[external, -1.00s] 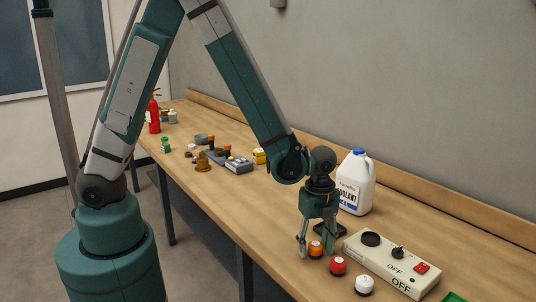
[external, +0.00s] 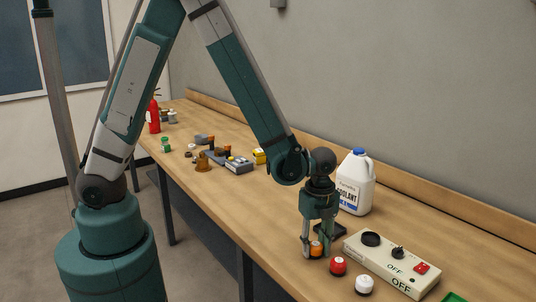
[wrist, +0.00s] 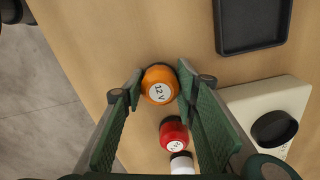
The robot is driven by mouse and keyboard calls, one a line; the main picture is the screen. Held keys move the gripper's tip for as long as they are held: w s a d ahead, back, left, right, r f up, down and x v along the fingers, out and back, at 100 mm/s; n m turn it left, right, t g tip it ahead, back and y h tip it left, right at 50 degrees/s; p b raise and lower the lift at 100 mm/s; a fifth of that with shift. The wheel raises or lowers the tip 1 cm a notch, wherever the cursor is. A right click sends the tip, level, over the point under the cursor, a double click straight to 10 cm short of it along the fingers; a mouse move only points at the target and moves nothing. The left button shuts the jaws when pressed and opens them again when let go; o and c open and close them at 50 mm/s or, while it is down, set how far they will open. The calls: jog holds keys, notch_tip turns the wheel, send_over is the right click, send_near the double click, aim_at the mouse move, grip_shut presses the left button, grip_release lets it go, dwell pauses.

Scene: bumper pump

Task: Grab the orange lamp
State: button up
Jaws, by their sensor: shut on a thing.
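The orange lamp (external: 316,249) stands on the wooden bench near its front edge. In the wrist view the orange lamp (wrist: 159,85) has a round white top marked "12 V". My gripper (external: 316,252) points down over it, with one finger on each side. In the wrist view my gripper (wrist: 158,88) is shut on the lamp, its green pads against the lamp's sides. The lamp appears to rest on the bench still.
A red lamp (external: 338,266) and a white one (external: 364,285) stand close by on the right. A beige switch box (external: 385,268) and a coolant jug (external: 355,182) stand beyond. A dark tray (wrist: 250,24) lies near the gripper.

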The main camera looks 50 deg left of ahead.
aim_at(316, 243)
jog(key=shift+r, duration=0.1)
jog(key=shift+r+p, duration=0.35)
jog(key=shift+r, duration=4.55)
